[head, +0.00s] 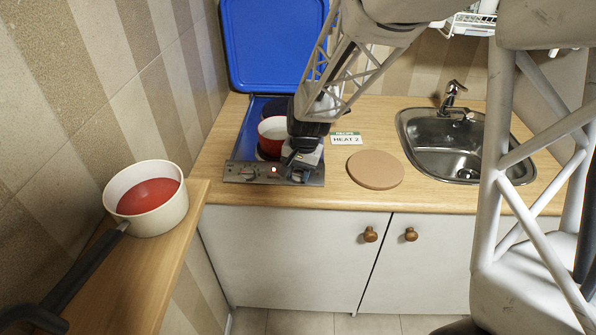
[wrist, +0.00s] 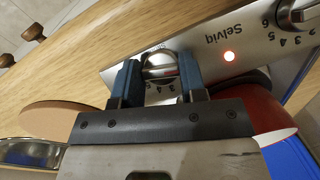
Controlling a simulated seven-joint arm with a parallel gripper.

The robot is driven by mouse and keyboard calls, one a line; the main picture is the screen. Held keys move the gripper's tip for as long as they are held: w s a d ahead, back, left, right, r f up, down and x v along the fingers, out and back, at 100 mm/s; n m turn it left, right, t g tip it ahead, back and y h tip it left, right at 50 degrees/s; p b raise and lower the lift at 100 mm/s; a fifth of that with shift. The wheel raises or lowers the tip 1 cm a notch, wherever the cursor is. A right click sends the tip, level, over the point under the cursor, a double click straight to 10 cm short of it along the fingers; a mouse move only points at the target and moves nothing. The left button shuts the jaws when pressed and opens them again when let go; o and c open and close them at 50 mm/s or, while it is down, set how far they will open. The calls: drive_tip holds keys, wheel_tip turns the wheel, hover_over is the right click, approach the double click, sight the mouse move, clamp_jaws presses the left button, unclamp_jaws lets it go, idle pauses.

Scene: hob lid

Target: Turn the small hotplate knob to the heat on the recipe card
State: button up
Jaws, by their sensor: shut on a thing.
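The hob (head: 233,171) has a steel front panel with two knobs. My gripper (head: 298,158) is at the right-hand knob in the head view. In the wrist view my gripper (wrist: 160,80) is shut on this silver knob (wrist: 160,66), one blue-grey finger on each side. Its pointer and most of its scale are hidden. I cannot tell which hotplate it serves. The other knob (wrist: 302,14) is free, with numbers around it; it also shows in the head view (head: 248,172). The recipe card (head: 347,138) reads "HEAT 2". A red lamp (wrist: 229,57) glows between the knobs.
A red and white pot (head: 272,128) stands on the hob, below the raised blue lid (head: 272,45). A round board (head: 375,170) and a sink (head: 410,130) lie to the right. Another pot (head: 147,197) stands on the left-hand shelf. Bare counter runs along the front.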

drive_tip(key=m+t+y, duration=0.1)
drive_tip(key=m+y, duration=0.1)
drive_tip(key=m, duration=0.2)
drive_tip(key=shift+d, duration=0.15)
drive_tip(key=m+t+y, duration=0.1)
drive_tip(key=m, duration=0.2)
drive_tip(key=shift+m, duration=0.3)
drive_tip(key=shift+y, duration=0.3)
drive_tip(key=o, duration=0.9)
drive_tip(key=shift+s, duration=0.1)
drive_tip(key=v, duration=0.7)
drive_tip(key=shift+s+d+r, duration=0.15)
drive_tip(key=shift+d+r, duration=0.05)
drive_tip(key=shift+r, duration=0.1)
